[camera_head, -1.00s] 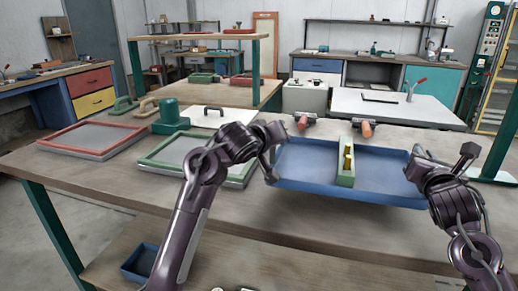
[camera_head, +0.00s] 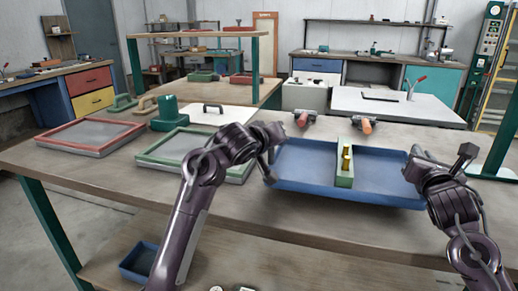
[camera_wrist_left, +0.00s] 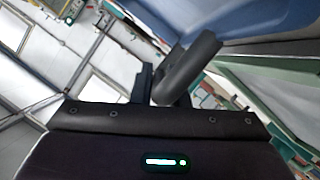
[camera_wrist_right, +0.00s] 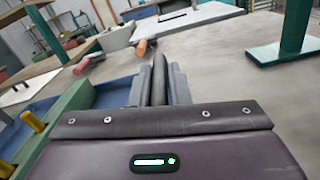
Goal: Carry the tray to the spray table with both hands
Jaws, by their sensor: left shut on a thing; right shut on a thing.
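A shallow blue tray (camera_head: 305,180) is held level between my two grippers, seemingly just above the wooden table, with a shadow below it. A narrow green box (camera_head: 345,178) with brass-coloured pieces stands inside the tray. My left gripper (camera_head: 268,172) is shut on the tray's left side; the tray's blue wall (camera_wrist_left: 265,22) also shows in the left wrist view. My right gripper (camera_head: 413,168) is shut on the right side; the right wrist view shows the tray floor (camera_wrist_right: 115,92) and green box (camera_wrist_right: 62,115). I cannot tell which table is the spray table.
Green-framed (camera_head: 165,155) and red-framed (camera_head: 90,135) screens lie left on the wooden table (camera_head: 290,228). Two orange-handled tools (camera_head: 303,119) (camera_head: 363,125) lie behind the tray. A pale-topped table (camera_head: 395,104) with a red-handled clamp stands beyond. A green post (camera_head: 498,140) rises at the right.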

